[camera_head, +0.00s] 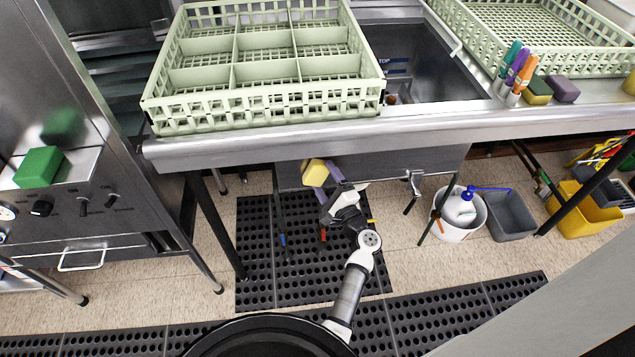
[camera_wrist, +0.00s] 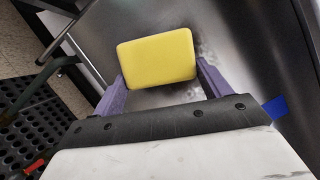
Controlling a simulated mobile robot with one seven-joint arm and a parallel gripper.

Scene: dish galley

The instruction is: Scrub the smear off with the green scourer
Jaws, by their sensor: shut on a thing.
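My gripper (camera_head: 326,188) is below the front edge of the counter, its purple fingers shut on a yellow pad (camera_head: 314,172). In the wrist view the pad (camera_wrist: 157,58) sits between both fingers, its plain yellow face toward the camera. I cannot see a green side on it. Beyond it is the grey steel panel of the sink (camera_head: 420,165); I cannot tell whether the pad touches it.
A bright green block (camera_head: 38,167) sits on the machine's ledge at left. A green-and-yellow sponge (camera_head: 537,91) and a dark purple sponge (camera_head: 563,89) lie on the counter beside several markers (camera_head: 515,72). A pale green rack (camera_head: 262,115) stands above. A white bucket (camera_head: 460,215) is on the floor.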

